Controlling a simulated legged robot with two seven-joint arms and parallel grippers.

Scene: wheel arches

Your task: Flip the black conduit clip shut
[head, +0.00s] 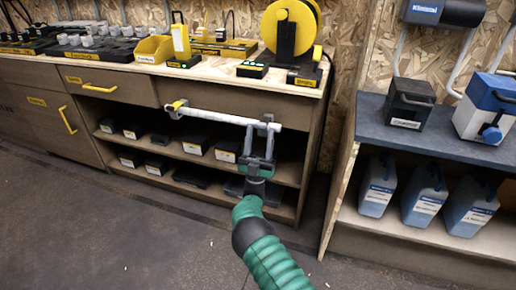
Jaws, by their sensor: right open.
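My right gripper (262,130) is at the end of my green arm, in front of the workbench. Its grey fingers point up and are apart, so it is open. A white tube (218,117) with a yellow piece at its left end runs across the front of the bench. Its right end overlaps my right fingertips in the picture. I cannot tell whether they touch, or what holds the tube up. I cannot make out the black conduit clip; it is too small or hidden. My left gripper is not in view.
The wooden workbench (136,85) carries a yellow reel (292,25), a yellow bin (155,49) and tools. Dark boxes stand on its lower shelves. At right, another shelf unit (402,138) holds blue-grey jugs (424,194) and a black case (410,101). The floor at left is clear.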

